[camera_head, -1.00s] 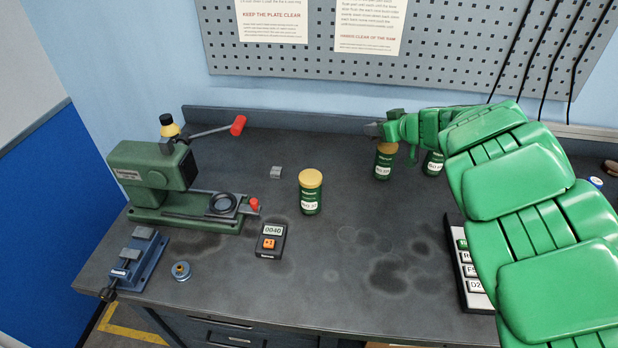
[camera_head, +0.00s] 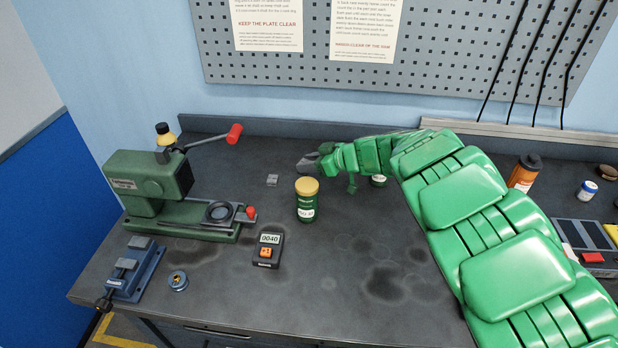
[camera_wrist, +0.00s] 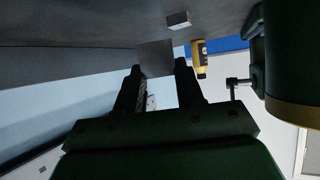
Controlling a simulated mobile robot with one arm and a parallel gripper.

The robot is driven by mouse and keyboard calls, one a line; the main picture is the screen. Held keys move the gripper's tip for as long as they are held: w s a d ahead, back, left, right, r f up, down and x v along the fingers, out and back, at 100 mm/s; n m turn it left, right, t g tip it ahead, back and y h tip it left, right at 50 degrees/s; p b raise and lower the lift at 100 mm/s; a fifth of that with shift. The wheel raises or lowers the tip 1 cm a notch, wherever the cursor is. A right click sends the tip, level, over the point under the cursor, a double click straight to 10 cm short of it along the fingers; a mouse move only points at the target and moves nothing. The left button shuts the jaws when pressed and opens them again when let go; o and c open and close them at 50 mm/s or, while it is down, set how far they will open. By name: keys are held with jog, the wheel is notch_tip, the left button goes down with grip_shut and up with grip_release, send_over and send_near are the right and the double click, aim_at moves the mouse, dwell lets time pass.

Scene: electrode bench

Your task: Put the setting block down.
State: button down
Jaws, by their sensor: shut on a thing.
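My gripper (camera_head: 309,166) is in the air over the back middle of the bench, just behind and above a green jar with a yellow lid (camera_head: 307,201). In the wrist view my two dark fingers (camera_wrist: 160,78) are shut on a plain grey block (camera_wrist: 155,57), which I take for the setting block. It sticks out beyond the fingertips. In the head view the block is hard to tell from the grey fingertips. A small light-grey block (camera_head: 272,180) lies on the bench left of the jar; it appears also in the wrist view (camera_wrist: 178,20).
A green press (camera_head: 150,185) with a red-tipped lever stands at left, a blue vise (camera_head: 133,268) in front of it. A meter reading 0040 (camera_head: 268,250) lies before the jar. The bench's front middle is clear.

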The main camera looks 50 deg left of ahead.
jog(key=shift+f, duration=2.5)
jog(key=shift+f, duration=0.1)
jog(key=c, duration=0.7)
grip_release()
jog(key=shift+v, duration=0.95)
jog(key=v, duration=1)
